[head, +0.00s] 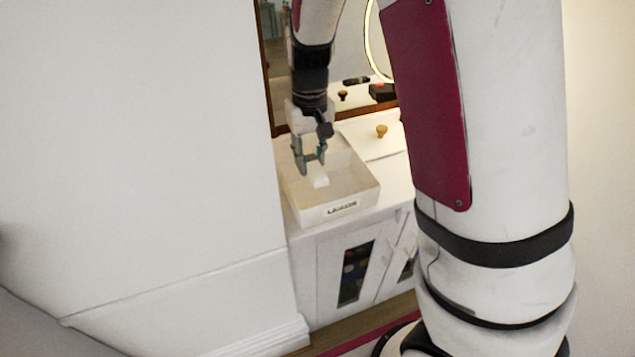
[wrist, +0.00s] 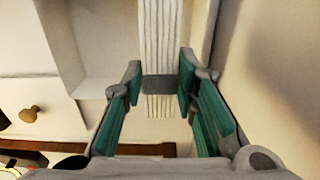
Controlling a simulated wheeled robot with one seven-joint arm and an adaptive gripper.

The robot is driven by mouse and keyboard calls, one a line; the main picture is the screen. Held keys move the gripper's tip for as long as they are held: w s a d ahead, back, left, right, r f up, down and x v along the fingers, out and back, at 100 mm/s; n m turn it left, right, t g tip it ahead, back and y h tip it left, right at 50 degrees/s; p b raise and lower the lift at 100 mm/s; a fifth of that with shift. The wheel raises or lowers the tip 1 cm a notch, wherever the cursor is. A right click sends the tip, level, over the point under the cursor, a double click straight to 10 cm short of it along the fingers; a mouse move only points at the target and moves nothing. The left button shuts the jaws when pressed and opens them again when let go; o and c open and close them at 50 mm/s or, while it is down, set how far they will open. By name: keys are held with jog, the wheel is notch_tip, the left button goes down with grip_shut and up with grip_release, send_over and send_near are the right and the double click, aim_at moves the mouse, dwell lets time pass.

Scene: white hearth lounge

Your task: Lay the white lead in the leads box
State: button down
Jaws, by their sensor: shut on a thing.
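The leads box (head: 345,210) is a pale open-topped box with a dark-lettered label on its front, standing on a white cabinet. My gripper (head: 309,164) points down inside the outline of the box's opening. The white lead (head: 320,181) shows below the fingertips. In the wrist view, the white lead (wrist: 160,38) is a bundle of long parallel strands with a grey band around it. My gripper (wrist: 158,82) has its green-padded fingers on either side of that band. I cannot tell whether the lead touches the box floor.
The white cabinet (head: 330,275) has glass-fronted doors. A wooden knob (head: 381,131) shows on a white surface behind the box. A brown-framed mirror (head: 350,60) stands at the back. A large white wall or panel (head: 140,130) is close on the left.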

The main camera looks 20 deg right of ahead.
send_over(311, 198)
notch_tip(311, 198, down, 6)
jog(key=shift+f+b, duration=0.4)
jog(key=shift+f, duration=1.55)
jog(key=shift+f, duration=0.15)
jog(key=shift+f, duration=0.15)
jog(key=c, duration=1.3)
grip_release()
